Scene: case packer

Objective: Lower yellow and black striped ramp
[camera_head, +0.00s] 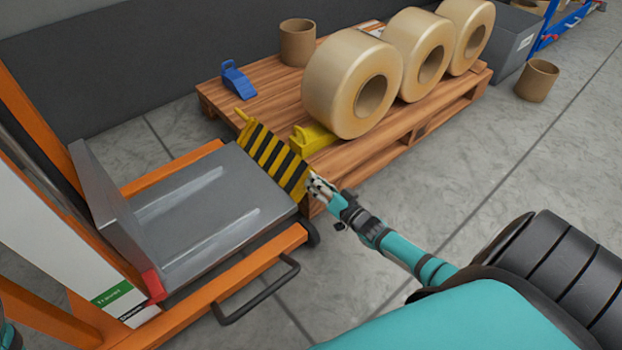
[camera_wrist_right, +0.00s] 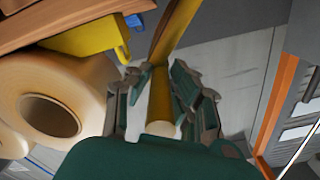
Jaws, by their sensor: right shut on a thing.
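The yellow and black striped ramp (camera_head: 275,160) stands tilted up between the grey lift platform (camera_head: 205,210) and the wooden pallet (camera_head: 405,135). My right gripper (camera_head: 318,186) is at the ramp's near end. In the right wrist view, the fingers of this gripper (camera_wrist_right: 163,100) are around a yellow bar (camera_wrist_right: 161,92) that ends in a pale round tip, and they are shut on it. The bar's other end joins the yellow ramp edge (camera_wrist_right: 178,28). My left gripper does not show in the head view; only a bit of teal is at the lower left edge.
Three large tape rolls (camera_head: 352,84) stand on the pallet, with a yellow wedge (camera_head: 312,138) against the nearest. A blue wedge (camera_head: 238,80) and a cardboard tube (camera_head: 297,42) are behind. An orange lift frame (camera_head: 255,252) is at left.

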